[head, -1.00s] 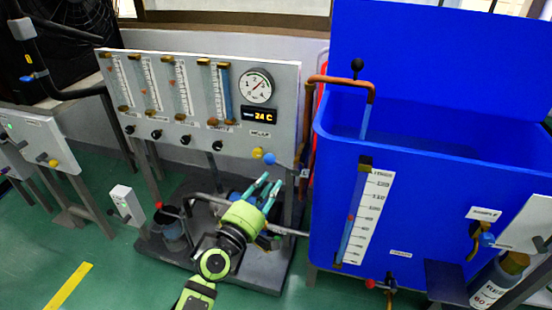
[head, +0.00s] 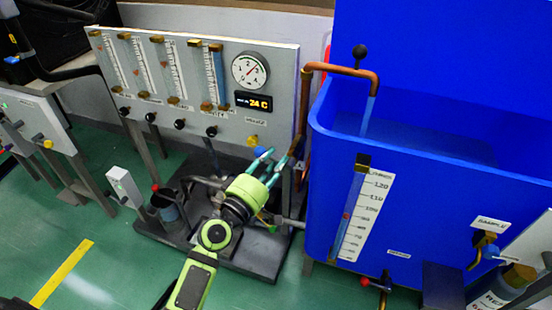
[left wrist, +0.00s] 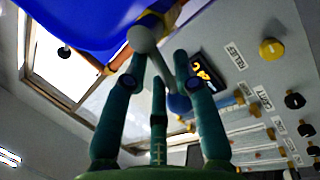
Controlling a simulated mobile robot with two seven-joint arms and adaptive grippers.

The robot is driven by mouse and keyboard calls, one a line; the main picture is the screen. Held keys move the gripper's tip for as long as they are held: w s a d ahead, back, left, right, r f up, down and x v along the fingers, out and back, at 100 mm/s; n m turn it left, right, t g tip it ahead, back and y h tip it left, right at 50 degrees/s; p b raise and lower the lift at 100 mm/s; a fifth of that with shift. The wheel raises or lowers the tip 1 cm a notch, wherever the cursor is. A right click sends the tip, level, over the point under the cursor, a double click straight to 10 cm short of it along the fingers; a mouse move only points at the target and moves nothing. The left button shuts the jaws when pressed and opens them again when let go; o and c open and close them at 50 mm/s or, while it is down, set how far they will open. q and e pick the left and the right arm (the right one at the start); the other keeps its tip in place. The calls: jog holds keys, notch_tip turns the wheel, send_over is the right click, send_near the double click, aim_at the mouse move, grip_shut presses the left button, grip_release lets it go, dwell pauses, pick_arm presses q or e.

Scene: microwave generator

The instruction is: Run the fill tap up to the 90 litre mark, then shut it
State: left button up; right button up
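The blue tank (head: 420,215) stands at the right with a sight tube (head: 352,205) and a white litre scale (head: 370,205). A red marker (head: 346,215) sits near the 90 line; the water level in the tube is too small to read. A copper fill pipe (head: 340,70) bends over the rim, and a pale blue stream (head: 369,117) drops from it. My left gripper (head: 268,160) is open by the panel's lower right corner. In the left wrist view, its fingers (left wrist: 160,70) spread around a grey ball-ended lever (left wrist: 143,38) by a blue knob (left wrist: 178,103); contact is unclear.
The grey panel (head: 285,100) carries flow tubes, a dial (head: 250,70) and a 24 C display (head: 254,101). A yellow knob (left wrist: 271,51) is near my fingers. A sample tap (head: 486,240) and a red-handled valve (head: 366,282) are low on the tank. Open green floor lies at the left.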

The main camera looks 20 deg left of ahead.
pick_arm(q)
jog(key=shift+s, duration=0.1)
grip_shut()
jog(key=n+b, duration=0.1)
jog(key=n, duration=0.1)
jog(key=f+n+b, duration=0.1)
jog(key=n, duration=0.1)
jog(key=shift+a+t+y+b, duration=0.1)
jog(key=shift+t+y+b, duration=0.3)
pick_arm(e)
jog(key=shift+s+a+r+g, duration=0.15)
jog(key=shift+s+r+g, duration=0.2)
jog(key=shift+s, duration=0.2)
jog(key=shift+s+a+r+g, duration=0.2)
jog(key=shift+s+g, duration=0.15)
jog(key=shift+s, duration=0.2)
pick_arm(q)
grip_release()
